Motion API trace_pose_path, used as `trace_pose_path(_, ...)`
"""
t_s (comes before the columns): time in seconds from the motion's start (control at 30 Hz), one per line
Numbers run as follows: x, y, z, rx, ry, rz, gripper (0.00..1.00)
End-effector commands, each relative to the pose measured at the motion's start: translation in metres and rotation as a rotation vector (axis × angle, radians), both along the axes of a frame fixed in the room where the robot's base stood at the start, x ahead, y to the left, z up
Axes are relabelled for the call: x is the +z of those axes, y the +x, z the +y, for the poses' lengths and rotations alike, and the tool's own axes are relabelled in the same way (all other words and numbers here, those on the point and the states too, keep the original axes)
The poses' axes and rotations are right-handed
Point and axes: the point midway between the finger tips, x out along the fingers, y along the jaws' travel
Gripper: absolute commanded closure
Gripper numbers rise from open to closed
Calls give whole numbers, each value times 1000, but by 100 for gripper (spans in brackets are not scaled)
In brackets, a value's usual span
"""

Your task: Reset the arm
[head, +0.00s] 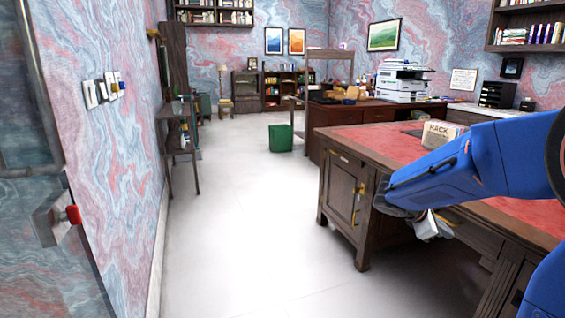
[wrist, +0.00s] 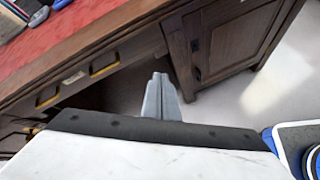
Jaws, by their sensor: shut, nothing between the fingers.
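My blue arm reaches in from the right in the head view, over the near edge of the leather desk (head: 375,143). My gripper (head: 446,232) hangs in front of the desk's drawer side, pointing down and outward. In the wrist view my gripper (wrist: 161,82) shows its grey fingers together, with nothing between them. Behind them are the desk's dark wooden front (wrist: 225,45) and the pale floor.
A box (head: 440,133) stands on the red desk top, close behind my arm. A drawer with a brass handle (wrist: 104,70) is near my gripper. A green bin (head: 281,138) stands farther off. The white floor (head: 235,220) left of the desk is clear.

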Motion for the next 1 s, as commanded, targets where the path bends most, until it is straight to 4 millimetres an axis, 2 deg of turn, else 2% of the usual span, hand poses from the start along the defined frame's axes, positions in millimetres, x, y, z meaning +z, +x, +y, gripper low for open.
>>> trace_pose_path(0.03,4,-18,4,-38,44,-42,100)
trace_pose_path(0.1,5,-39,11,-93,108,-96,100)
trace_pose_path(0.4,4,-126,50,-330,391,-321,100)
trace_pose_path(0.7,-2,-199,99,-572,683,-521,100)
trace_pose_path(1.0,-10,-258,155,-810,983,-679,100)
